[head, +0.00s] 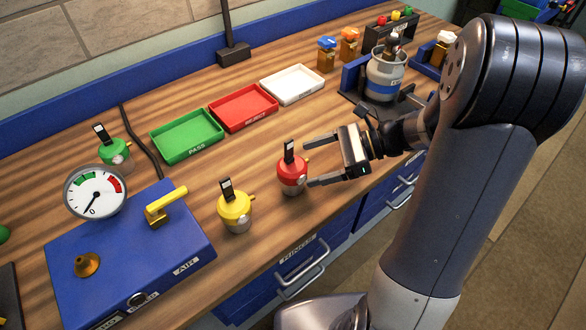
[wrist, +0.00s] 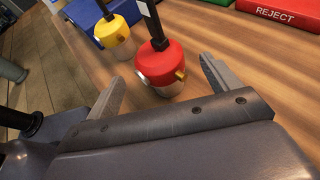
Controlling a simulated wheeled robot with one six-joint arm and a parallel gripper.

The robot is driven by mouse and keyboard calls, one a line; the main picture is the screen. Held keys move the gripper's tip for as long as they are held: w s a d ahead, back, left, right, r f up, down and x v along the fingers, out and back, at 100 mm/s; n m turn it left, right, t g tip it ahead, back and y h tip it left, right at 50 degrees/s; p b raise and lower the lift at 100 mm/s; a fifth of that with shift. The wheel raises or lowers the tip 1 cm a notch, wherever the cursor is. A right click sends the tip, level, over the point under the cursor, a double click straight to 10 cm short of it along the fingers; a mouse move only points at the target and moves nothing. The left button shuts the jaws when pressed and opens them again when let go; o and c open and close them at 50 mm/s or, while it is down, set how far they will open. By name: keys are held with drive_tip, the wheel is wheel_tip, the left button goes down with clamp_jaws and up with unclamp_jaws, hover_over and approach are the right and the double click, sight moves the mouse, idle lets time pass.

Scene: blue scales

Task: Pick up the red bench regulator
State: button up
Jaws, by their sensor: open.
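The red bench regulator (head: 291,174) stands upright on the wooden bench, with a grey base and a dark upright lever on top. In the wrist view the red regulator (wrist: 163,62) is centred ahead, just at or beyond the fingertips. My gripper (head: 308,163) comes from the right, low over the bench, with its fingers spread and pointing at the regulator. In the wrist view my gripper (wrist: 161,74) is open and empty, one finger to each side of the regulator. I cannot tell whether either finger touches it.
A yellow regulator (head: 235,207) stands left of the red one, and a green regulator (head: 115,153) stands farther back. A blue test box (head: 130,255) with a gauge is at left. Green (head: 187,137), red (head: 243,108) and white (head: 292,84) trays lie behind. A gas cylinder (head: 385,75) stands at the back right.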

sight(297, 163)
drive_tip(key=x, duration=0.7)
drive_tip(key=shift+s+a+r+p, duration=0.1)
drive_tip(key=shift+a+r+p, duration=0.2)
drive_tip(key=shift+a, duration=0.1)
drive_tip(key=c, duration=1.2)
drive_tip(key=shift+c, duration=0.4)
drive_tip(key=shift+r, duration=0.15)
